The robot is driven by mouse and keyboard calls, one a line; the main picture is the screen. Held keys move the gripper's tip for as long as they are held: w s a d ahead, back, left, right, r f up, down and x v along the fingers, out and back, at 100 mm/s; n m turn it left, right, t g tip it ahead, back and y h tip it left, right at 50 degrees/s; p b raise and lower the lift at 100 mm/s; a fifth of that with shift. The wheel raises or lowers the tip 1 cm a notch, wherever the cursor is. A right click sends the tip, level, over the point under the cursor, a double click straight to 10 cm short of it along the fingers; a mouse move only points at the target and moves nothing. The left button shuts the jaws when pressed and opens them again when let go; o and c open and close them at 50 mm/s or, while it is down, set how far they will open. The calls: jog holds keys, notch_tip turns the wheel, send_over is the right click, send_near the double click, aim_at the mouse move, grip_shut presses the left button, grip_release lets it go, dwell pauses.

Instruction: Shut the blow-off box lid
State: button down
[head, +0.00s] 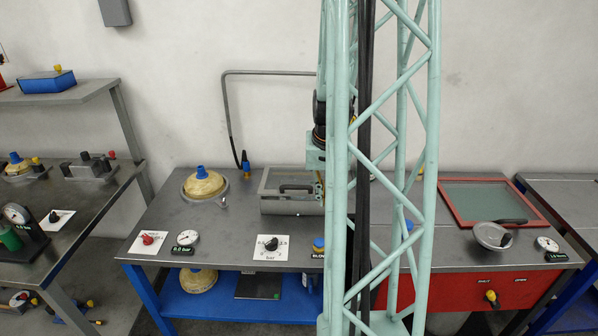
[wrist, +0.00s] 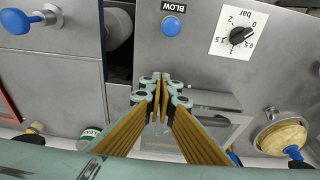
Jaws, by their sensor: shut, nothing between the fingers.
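The blow-off box (head: 290,208) is a grey box on the middle bench. Its lid (head: 268,180) is a grey frame with a pale window and a dark handle (head: 296,188). The lid appears to lie down over the box; I cannot tell whether it is fully seated. My gripper (wrist: 161,82) is shut and empty, its fingertips together. In the wrist view the box lid (wrist: 228,101) lies behind and right of the fingers, which hide part of it. In the head view my column hides most of the gripper and the box's right end. Contact with the lid cannot be told.
A blue BLOW button (wrist: 171,25) and a pressure dial (wrist: 240,35) are at the bench front. A yellow dome with a blue knob (head: 204,184) stands left of the box. A red-framed screen (head: 490,203) lies right. A bent pipe (head: 226,100) rises behind.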

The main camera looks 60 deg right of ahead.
jog(key=w+d+r+p, duration=0.1)
jog(key=w+r+p, duration=0.1)
jog(key=w+d+r+g+y+p, duration=0.1)
jog(key=w+r+p, duration=0.1)
jog(key=r+p, duration=0.1)
jog(key=w+d+r+y+p, duration=0.1)
jog(key=w+d+r+p, duration=0.1)
jog(key=shift+w+d+r+g+p, duration=0.1)
jog(key=shift+w+r+g+p, duration=0.2)
jog(key=shift+w+p, duration=0.1)
jog(key=w+d+r+g+y+p, duration=0.1)
jog(key=w+r+y+p, duration=0.1)
jog(key=w+r+p, duration=0.4)
notch_tip(320, 180, up, 2)
jog(key=shift+w+d+r+y+p, duration=0.25)
jog(key=shift+d+y+p, duration=0.05)
jog(key=shift+p, duration=0.45)
jog(key=shift+f, duration=0.15)
jog(key=x, duration=1.3)
jog(key=shift+s+a+f, duration=0.2)
jog(key=shift+s+f, duration=0.1)
jog(key=shift+b+x, duration=0.55)
jog(key=shift+x, duration=0.9)
jog(key=shift+s+a+r, duration=0.1)
jog(key=shift+r, duration=0.1)
